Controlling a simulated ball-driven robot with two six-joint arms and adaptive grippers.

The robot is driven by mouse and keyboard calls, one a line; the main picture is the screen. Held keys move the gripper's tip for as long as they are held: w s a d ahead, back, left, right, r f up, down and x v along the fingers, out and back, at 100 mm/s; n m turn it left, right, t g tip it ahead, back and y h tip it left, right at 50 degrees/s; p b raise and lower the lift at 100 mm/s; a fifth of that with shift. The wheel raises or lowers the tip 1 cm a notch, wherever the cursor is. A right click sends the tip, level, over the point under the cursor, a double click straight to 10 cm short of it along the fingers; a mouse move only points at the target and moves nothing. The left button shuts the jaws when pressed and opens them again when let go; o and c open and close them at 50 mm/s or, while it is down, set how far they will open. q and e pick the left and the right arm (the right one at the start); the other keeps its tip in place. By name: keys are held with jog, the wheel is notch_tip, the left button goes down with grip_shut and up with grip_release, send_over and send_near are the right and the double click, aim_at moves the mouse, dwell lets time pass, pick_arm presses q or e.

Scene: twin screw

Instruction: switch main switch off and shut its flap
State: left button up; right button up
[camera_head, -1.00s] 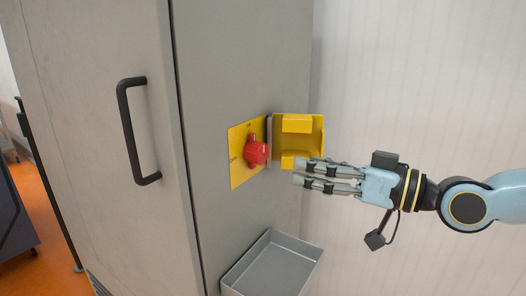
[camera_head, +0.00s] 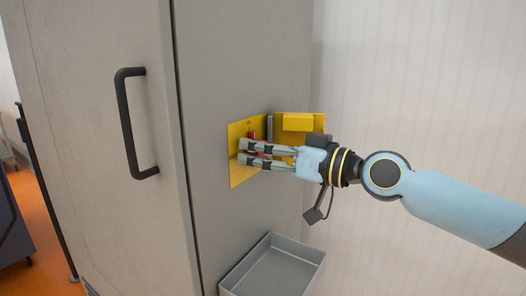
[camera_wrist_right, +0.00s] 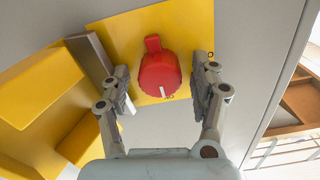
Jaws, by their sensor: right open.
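The main switch is a red rotary knob (camera_wrist_right: 160,75) on a yellow plate (camera_head: 238,176) on the cabinet's grey side. In the head view the right gripper (camera_head: 242,153) covers most of the knob. In the right wrist view the gripper (camera_wrist_right: 163,90) is open, with one finger on each side of the knob. Gaps show between the fingers and the knob there. The yellow flap (camera_head: 297,122) stands open to the right of the plate, partly hidden by my gripper; it also shows at the left of the wrist view (camera_wrist_right: 35,85). My left gripper is not in view.
A grey open tray (camera_head: 262,284) sticks out from the cabinet side below the switch. The cabinet (camera_head: 225,60) has a black door handle (camera_head: 124,120) at the left. A pale wall (camera_head: 420,70) stands behind my right arm.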

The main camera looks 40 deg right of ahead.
jog(key=shift+c, duration=0.4)
jog(key=c, duration=1.1)
